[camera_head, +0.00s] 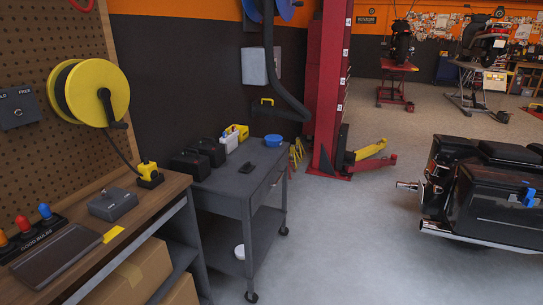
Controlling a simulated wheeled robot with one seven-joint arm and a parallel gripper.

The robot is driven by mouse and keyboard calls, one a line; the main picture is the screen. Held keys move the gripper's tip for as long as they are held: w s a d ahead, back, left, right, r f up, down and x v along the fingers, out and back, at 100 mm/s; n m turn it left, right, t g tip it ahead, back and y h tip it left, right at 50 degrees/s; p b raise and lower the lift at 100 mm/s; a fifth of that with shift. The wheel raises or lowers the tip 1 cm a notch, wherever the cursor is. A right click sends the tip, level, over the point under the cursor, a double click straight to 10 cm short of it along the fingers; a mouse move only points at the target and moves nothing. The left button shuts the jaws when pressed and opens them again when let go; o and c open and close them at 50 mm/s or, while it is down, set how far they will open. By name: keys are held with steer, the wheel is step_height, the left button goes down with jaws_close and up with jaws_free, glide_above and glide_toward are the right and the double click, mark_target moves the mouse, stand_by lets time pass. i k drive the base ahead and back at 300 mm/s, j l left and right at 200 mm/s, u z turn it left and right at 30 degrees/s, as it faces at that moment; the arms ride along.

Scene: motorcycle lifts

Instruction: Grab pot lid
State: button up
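I cannot clearly make out a pot lid. A small blue round object (273,140) sits on the top of the grey cart (228,180), near its far right corner. A white round object (239,251) lies on the cart's lower shelf; it is too small to tell whether it is a lid or a bowl. My gripper is not in view.
The cart top also holds black cases (190,165), a white and yellow container (233,138) and a dark flat item (246,168). A wooden workbench (150,200) stands at left, a black motorcycle (490,190) at right. The floor (345,230) between is clear.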

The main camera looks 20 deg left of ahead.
mark_target(247, 168)
steer(key=i, duration=1.85)
steer(key=i+l+u, duration=0.3)
steer(key=i+u, duration=0.15)
steer(key=i, duration=0.25)
steer(key=i+l+u, duration=0.45)
steer(key=i, duration=0.2)
steer(key=i+l+u, duration=0.45)
steer(key=l, duration=0.3)
steer(key=i, duration=0.05)
